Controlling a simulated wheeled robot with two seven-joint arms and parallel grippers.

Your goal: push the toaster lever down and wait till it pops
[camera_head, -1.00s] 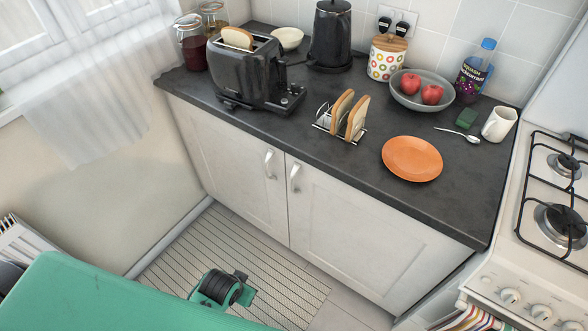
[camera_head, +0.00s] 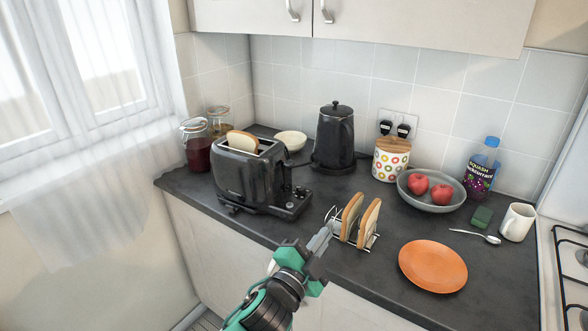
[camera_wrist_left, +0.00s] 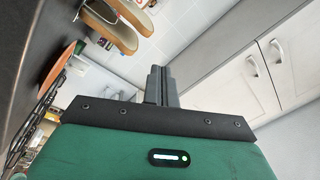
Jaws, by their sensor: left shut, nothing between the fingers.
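A black toaster (camera_head: 245,178) stands on the dark counter at the left, with a slice of bread (camera_head: 242,142) showing in its top slot. Its right end has a low ledge with small controls (camera_head: 292,200); I cannot make out the lever's position. My left gripper (camera_head: 321,239) is shut and empty. It is raised in front of the counter, right of and nearer than the toaster, apart from it. In the left wrist view the closed fingers (camera_wrist_left: 158,86) point away from the camera. My right gripper is not in view.
A toast rack with bread slices (camera_head: 367,222) stands just behind my left gripper. An orange plate (camera_head: 433,266), a bowl of apples (camera_head: 440,204), a kettle (camera_head: 335,140), a canister (camera_head: 390,160) and jars (camera_head: 197,145) occupy the counter. Wall cupboards (camera_head: 420,20) hang above.

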